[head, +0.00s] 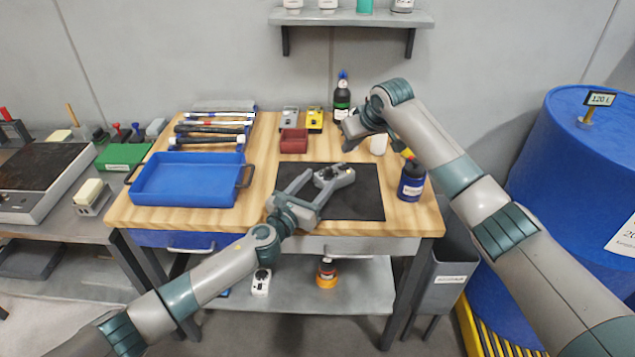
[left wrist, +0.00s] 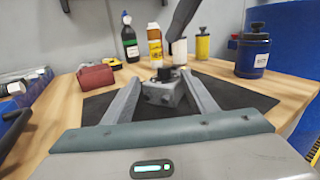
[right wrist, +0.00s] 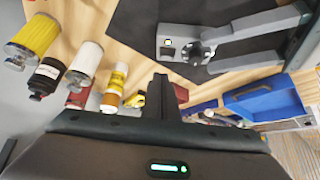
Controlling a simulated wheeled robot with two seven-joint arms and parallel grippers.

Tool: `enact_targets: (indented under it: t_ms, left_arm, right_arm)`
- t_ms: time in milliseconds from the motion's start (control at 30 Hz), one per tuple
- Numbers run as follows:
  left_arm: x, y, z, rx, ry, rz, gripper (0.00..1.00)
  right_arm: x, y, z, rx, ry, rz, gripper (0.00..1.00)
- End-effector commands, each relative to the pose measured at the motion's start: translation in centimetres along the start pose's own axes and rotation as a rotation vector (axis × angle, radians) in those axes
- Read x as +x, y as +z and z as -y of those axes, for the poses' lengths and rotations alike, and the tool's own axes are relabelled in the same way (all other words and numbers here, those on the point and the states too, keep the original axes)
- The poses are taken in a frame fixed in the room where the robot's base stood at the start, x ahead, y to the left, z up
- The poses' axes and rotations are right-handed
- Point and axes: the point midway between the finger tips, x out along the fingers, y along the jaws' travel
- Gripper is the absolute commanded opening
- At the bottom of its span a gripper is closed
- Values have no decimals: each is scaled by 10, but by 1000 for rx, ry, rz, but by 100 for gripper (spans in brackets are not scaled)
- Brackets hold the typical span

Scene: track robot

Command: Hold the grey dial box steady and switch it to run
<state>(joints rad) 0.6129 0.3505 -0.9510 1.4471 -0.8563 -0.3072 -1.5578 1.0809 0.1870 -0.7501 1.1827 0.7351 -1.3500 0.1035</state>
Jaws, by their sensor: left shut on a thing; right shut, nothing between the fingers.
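The grey dial box (head: 344,177) sits on the black mat (head: 365,200). Its dark dial knob (left wrist: 165,74) shows on top, and the right wrist view also shows the knob (right wrist: 197,51) beside a small lit window. The dial's setting is too small to read. My left gripper (head: 322,179) is shut on the box, one finger on each side. My right gripper (head: 350,132) is shut and empty, raised behind the box toward the table's back right. In the right wrist view its closed fingers (right wrist: 160,92) are apart from the box.
A blue tray (head: 187,200) stands at the left. A dark red box (head: 293,144), a yellow device (head: 315,120) and a black bottle (head: 342,102) stand at the back. A blue jar (head: 411,185) stands right of the mat. The mat's front right is bare.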

Motion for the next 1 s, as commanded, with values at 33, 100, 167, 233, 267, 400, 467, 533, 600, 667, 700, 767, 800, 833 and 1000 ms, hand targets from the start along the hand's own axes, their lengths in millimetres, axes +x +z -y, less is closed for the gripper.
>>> enact_targets:
  t_ms: [33, 100, 167, 233, 267, 400, 467, 533, 600, 667, 700, 767, 800, 833, 1000]
  left_arm:
    - [0, 1, 0, 0, 0, 1, 16]
    - [0, 1, 0, 0, 0, 1, 16]
    - [0, 1, 0, 0, 0, 1, 16]
    - [0, 1, 0, 0, 0, 1, 16]
    - [0, 1, 0, 0, 0, 1, 16]
    - [0, 1, 0, 0, 0, 1, 16]
    - [0, 1, 0, 0, 0, 1, 16]
    - [0, 1, 0, 0, 0, 1, 16]
    - [0, 1, 0, 0, 0, 1, 16]
    - [0, 1, 0, 0, 0, 1, 55]
    - [0, 1, 0, 0, 0, 1, 64]
    - [0, 1, 0, 0, 0, 1, 74]
    - [0, 1, 0, 0, 0, 1, 74]
    - [0, 0, 0, 0, 0, 1, 74]
    - [0, 0, 0, 0, 0, 0, 74]
  right_arm:
    - [-4, -3, 0, 0, 0, -1, 0]
    - [-8, -6, 0, 0, 0, -1, 0]
    - [-11, -8, 0, 0, 0, -1, 0]
    - [-14, -10, 0, 0, 0, -1, 0]
    - [-15, -10, 0, 0, 0, 0, 0]
    - [-16, -11, 0, 0, 0, 0, 0]
    - [-16, -11, 0, 0, 0, 0, 0]
    - [-16, -10, 0, 0, 0, 0, 0]
    - [-16, -10, 0, 0, 0, 0, 0]
    - [-16, -10, 0, 0, 0, 0, 0]
    - [-16, -10, 0, 0, 0, 0, 0]
    - [-16, -10, 0, 0, 0, 0, 0]
    - [-16, -10, 0, 0, 0, 0, 0]
    - [-16, -10, 0, 0, 0, 0, 0]
    - [-15, -10, 0, 0, 0, 0, 0]
